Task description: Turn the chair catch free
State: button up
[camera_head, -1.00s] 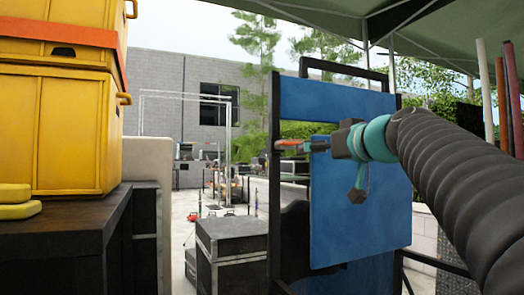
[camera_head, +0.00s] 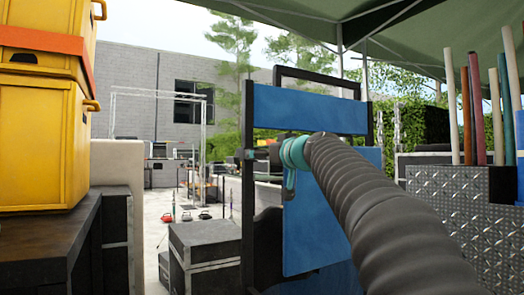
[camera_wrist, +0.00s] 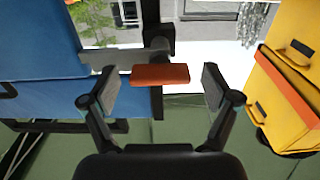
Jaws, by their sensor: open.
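The chair (camera_head: 308,108) stands in the middle of the head view, with blue panels in a black frame. In the wrist view the catch is a grey lever (camera_wrist: 120,58) with an orange-red grip (camera_wrist: 160,74), beside the blue panel (camera_wrist: 40,100). My gripper (camera_wrist: 159,80) is open, with one finger on each side of the grip. A gap shows between the grip and each finger; I cannot tell how deep it sits between them. In the head view my arm hides most of the gripper and the catch.
Yellow cases (camera_head: 42,140) stand on a dark bench (camera_head: 45,235) at the left. A black case (camera_head: 205,250) sits on the ground left of the chair. A diamond-plate box (camera_head: 465,225) with several upright poles is at the right.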

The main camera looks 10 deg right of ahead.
jog(key=shift+w+a, duration=0.2)
jog(key=shift+w, duration=0.3)
grip_shut()
